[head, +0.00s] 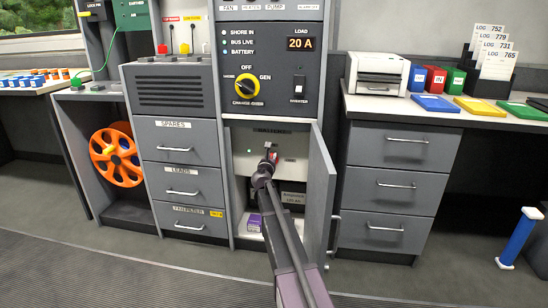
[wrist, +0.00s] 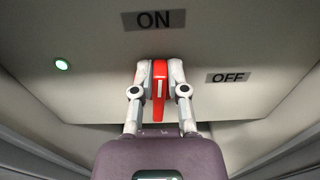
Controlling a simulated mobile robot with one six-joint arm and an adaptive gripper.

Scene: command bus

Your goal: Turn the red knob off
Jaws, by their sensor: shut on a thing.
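The red knob (wrist: 159,90) is on a pale panel inside the open cabinet, seen close in the wrist view. It has a white line on its face. The line points up toward the ON label (wrist: 154,19). The OFF label (wrist: 228,77) is to the right of the knob. My gripper (wrist: 159,66) is shut on the knob, one finger on each side of it. In the head view my gripper (head: 270,156) reaches into the cabinet, and only a little red shows at its tip.
A lit green lamp (wrist: 62,64) is left of the knob. The cabinet door (head: 320,195) stands open, close to the right of my arm. A purple box (head: 255,221) lies on the cabinet floor. The yellow change-over switch (head: 246,88) is on the panel above.

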